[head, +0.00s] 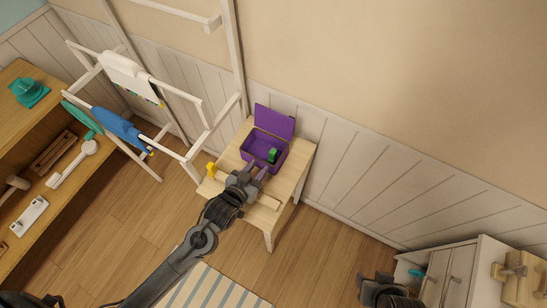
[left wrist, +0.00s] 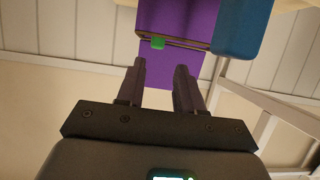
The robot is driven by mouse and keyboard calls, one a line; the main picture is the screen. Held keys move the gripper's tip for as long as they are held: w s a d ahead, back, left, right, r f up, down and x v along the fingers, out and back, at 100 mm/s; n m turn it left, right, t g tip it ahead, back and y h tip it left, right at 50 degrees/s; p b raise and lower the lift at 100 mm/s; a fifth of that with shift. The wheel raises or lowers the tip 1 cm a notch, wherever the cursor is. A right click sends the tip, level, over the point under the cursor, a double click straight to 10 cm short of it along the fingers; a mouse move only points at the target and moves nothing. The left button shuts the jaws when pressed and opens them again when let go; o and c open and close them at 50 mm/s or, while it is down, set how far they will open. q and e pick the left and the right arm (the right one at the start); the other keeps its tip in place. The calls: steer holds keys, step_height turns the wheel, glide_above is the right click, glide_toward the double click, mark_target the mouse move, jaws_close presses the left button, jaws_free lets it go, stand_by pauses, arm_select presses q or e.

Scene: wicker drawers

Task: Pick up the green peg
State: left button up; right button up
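The green peg (head: 272,155) is inside the open purple box (head: 254,152) on the small wooden table (head: 288,183). In the left wrist view the green peg (left wrist: 158,43) shows at the edge of the purple box (left wrist: 175,18), beyond and between my fingertips. My left gripper (head: 257,170) is at the near side of the box. Its fingers (left wrist: 160,68) are apart with nothing between them, and the peg is a little ahead of them. My right gripper (head: 378,284) is at the lower right, away from the table; its opening is unclear.
A yellow object (head: 211,170) stands at the table's left corner. A white rack (head: 186,96) with hung cloths stands to the left, by a wooden shelf (head: 50,205) with several items. A white cabinet (head: 451,277) is at the lower right. The box's purple lid (head: 274,121) stands up behind.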

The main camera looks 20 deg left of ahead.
mark_target(271, 154)
arm_select(q)
steer(key=shift+d+b+x, duration=0.1)
steer(key=shift+b+x, duration=0.15)
steer(key=shift+x, duration=2)
steer(key=shift+d+b+x, duration=0.15)
steer(key=shift+b+x, duration=0.05)
steer(key=shift+x, duration=2.05)
steer(key=shift+r, duration=0.1)
jaws_close()
